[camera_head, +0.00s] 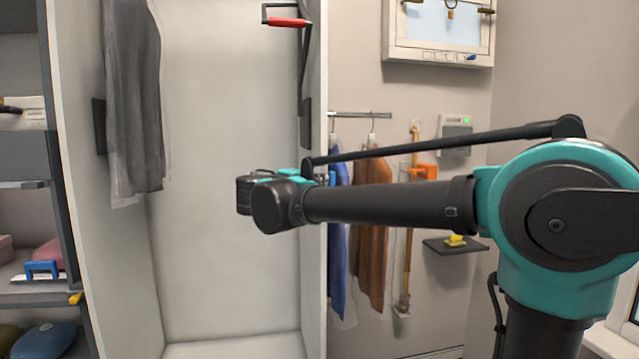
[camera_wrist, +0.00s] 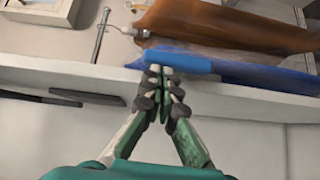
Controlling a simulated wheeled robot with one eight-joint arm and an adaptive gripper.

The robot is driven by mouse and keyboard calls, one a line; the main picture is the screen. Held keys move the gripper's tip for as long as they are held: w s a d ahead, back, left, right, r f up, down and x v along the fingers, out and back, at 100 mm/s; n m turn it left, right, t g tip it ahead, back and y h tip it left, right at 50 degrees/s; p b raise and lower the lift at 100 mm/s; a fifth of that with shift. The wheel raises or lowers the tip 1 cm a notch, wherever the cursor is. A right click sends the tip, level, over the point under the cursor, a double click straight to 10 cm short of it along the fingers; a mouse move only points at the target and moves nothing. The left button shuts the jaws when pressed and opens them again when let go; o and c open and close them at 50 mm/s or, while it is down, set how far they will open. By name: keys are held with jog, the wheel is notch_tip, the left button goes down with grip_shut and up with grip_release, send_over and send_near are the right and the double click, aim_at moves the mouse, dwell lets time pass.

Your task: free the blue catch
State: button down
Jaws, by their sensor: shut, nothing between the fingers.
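My gripper (camera_wrist: 160,71) is shut and empty in the wrist view. Its fingertips are at the near edge of a blue bar (camera_wrist: 185,62), which looks like the blue catch. I cannot tell whether they touch it. The bar lies along the edge of a white panel (camera_wrist: 105,76). In the head view a small blue piece (camera_head: 332,178) shows by the right wall of the tall white cabinet, mostly behind my arm; it may be the same catch. My gripper's fingers are hidden there behind my arm.
A grey garment (camera_head: 135,95) hangs at the cabinet's left. A red-gripped lever (camera_head: 287,22) is at its upper right. Blue (camera_head: 338,230) and brown (camera_head: 371,230) garments hang right of it. A blue handle (camera_head: 42,267) sits on the left shelves. The cabinet's middle is clear.

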jog(key=shift+d+r+g, duration=0.1)
jog(key=shift+d+g, duration=0.05)
jog(key=shift+g, duration=0.15)
jog(key=w+d+m+g+y, duration=0.1)
jog(key=d+m+g+y, duration=0.3)
jog(key=d+m+y, duration=0.2)
jog(key=shift+w+g+y, duration=0.4)
jog(key=shift+y, duration=0.3)
jog(key=shift+r+m, duration=0.2)
jog(key=shift+m, duration=0.1)
jog(key=shift+r, duration=0.7)
